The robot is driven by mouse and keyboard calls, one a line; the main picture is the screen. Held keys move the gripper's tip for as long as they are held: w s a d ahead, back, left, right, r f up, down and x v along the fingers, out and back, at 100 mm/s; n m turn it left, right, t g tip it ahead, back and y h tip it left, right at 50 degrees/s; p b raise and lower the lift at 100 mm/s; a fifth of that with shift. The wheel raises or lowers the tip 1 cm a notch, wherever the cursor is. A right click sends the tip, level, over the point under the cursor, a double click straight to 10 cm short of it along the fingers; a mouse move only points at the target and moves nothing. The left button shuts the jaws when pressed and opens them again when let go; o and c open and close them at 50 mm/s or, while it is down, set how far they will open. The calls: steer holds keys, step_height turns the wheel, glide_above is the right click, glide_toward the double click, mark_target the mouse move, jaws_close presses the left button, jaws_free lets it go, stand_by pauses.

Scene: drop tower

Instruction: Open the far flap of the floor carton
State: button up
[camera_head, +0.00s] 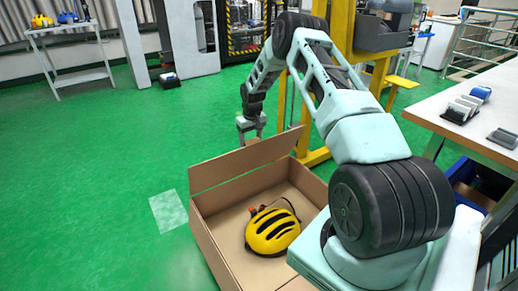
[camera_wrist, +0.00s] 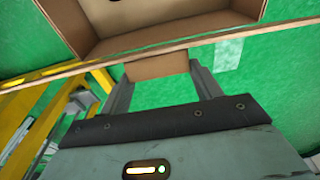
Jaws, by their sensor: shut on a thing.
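The floor carton (camera_head: 206,244) is a brown cardboard box standing on the green floor, open at the top. Its far flap (camera_head: 235,167) stands raised from the far wall; its exact tilt is hard to tell. My gripper (camera_head: 251,136) reaches down at the flap's upper edge, right of the flap's middle. In the wrist view my gripper (camera_wrist: 158,78) has one finger on each side of a brown cardboard tab (camera_wrist: 157,66) at the flap's edge (camera_wrist: 230,44) and is shut on it. A yellow helmet (camera_head: 272,232) lies inside the carton.
A yellow post frame (camera_head: 316,157) stands close behind the carton on the right. A white workbench (camera_head: 470,130) is at the right. A pale floor patch (camera_head: 169,211) lies left of the carton.

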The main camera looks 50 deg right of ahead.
steer(key=w, duration=0.2)
steer(key=w+d+b, duration=0.1)
steer(key=w, duration=0.1)
steer(key=w+b, duration=0.1)
steer(key=w, duration=0.2)
steer(key=shift+d, duration=0.25)
steer(key=shift+w+d+f+b, duration=0.1)
steer(key=shift+w+d+b, duration=0.05)
steer(key=shift+w+b, duration=0.4)
steer(key=shift+w+d+b, duration=0.15)
steer(key=shift+w+b, duration=0.15)
steer(key=shift+w, duration=0.35)
steer(key=o, duration=1.4)
steer(key=r+p, duration=0.1)
steer(key=r, duration=0.4)
steer(key=s+r+p, duration=0.1)
steer(key=r, duration=0.5)
steer(key=r+p, duration=0.1)
steer(key=r, duration=0.5)
steer(key=shift+s+a+r+p, duration=0.15)
steer(key=shift+s+r+p, duration=0.1)
steer(key=shift+s+p, duration=0.1)
